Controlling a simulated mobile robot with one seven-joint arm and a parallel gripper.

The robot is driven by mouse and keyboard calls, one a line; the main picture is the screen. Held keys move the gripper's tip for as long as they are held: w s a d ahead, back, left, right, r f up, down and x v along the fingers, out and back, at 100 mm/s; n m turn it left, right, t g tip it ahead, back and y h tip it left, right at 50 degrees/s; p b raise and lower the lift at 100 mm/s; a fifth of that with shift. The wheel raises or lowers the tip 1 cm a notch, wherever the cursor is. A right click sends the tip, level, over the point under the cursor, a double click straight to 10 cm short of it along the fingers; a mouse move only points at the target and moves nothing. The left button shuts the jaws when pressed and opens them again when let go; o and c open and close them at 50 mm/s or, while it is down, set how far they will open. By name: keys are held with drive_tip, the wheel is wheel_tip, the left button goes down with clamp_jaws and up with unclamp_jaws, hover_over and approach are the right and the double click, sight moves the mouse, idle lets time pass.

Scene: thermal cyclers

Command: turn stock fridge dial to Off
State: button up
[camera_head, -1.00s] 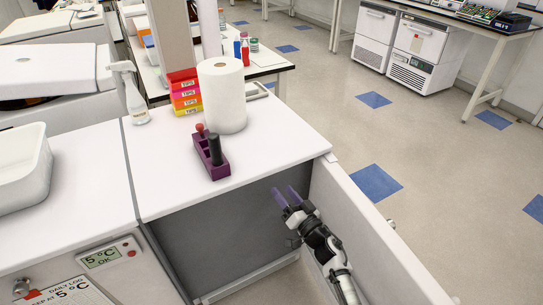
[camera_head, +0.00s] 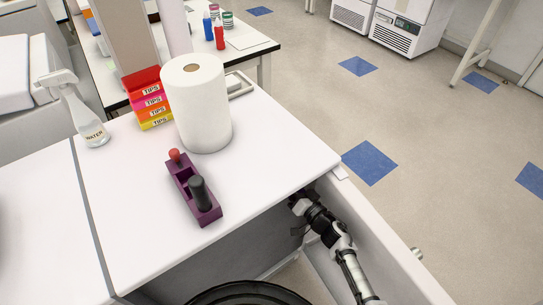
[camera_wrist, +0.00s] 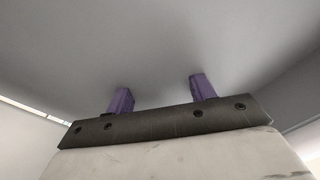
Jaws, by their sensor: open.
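The stock fridge dial is not in either current view. My gripper shows in the wrist view (camera_wrist: 162,94) with its two purple fingertips wide apart and nothing between them. A plain grey surface fills the view beyond the fingers; I cannot tell whether they touch it. In the head view my arm reaches down beside the white bench top (camera_head: 262,165), in the gap at its right end.
A white panel (camera_head: 385,255) runs close along my arm's right side. The floor beyond, with blue tiles (camera_head: 369,162), is clear.

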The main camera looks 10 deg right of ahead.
drive_tip(key=shift+p+x, duration=0.85)
drive_tip(key=shift+x, duration=3.05)
drive_tip(key=shift+d, duration=0.1)
drive_tip(key=c, duration=1)
